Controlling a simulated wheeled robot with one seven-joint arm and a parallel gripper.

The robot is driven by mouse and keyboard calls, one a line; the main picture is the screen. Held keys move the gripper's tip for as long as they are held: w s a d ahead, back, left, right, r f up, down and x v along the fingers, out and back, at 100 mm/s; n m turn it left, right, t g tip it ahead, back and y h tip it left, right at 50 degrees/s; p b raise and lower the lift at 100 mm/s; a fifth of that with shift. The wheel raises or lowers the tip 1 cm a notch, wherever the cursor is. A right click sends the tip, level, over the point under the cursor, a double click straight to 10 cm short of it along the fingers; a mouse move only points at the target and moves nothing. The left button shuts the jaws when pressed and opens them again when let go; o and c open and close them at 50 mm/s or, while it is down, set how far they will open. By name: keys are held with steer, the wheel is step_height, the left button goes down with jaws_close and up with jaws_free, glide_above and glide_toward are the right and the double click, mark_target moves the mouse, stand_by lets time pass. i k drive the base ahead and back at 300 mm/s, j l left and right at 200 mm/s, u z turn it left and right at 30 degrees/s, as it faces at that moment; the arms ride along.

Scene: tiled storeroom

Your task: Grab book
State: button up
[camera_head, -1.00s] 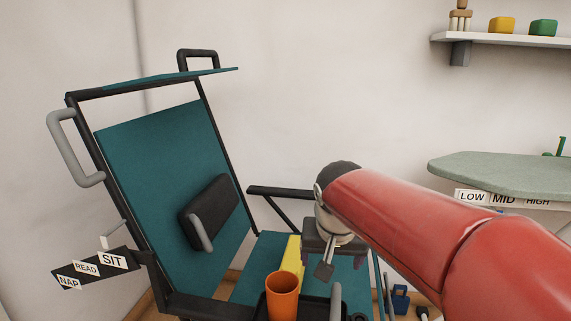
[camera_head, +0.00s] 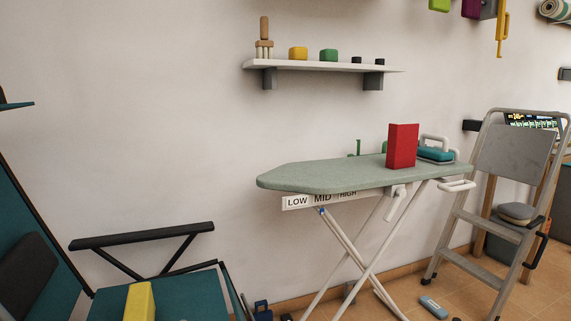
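A red, upright, book-like block (camera_head: 402,146) stands on the ironing board (camera_head: 320,177), toward its right end. A yellow, narrow, book-like block (camera_head: 139,302) stands on the teal seat of the reclining chair (camera_head: 205,292) at the lower left, cut off by the bottom edge. I cannot tell for certain which of them is the book. My gripper and arm are not in view now.
A teal iron (camera_head: 434,153) sits right of the red block. A wall shelf (camera_head: 320,66) with small objects hangs above. A grey step ladder (camera_head: 500,190) stands at right. A small grey-blue object (camera_head: 433,307) lies on the tiled floor.

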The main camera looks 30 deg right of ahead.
mark_target(402, 137)
steer(key=z, duration=1.7)
steer(key=i+l+z, duration=0.1)
steer(key=i+z, duration=0.35)
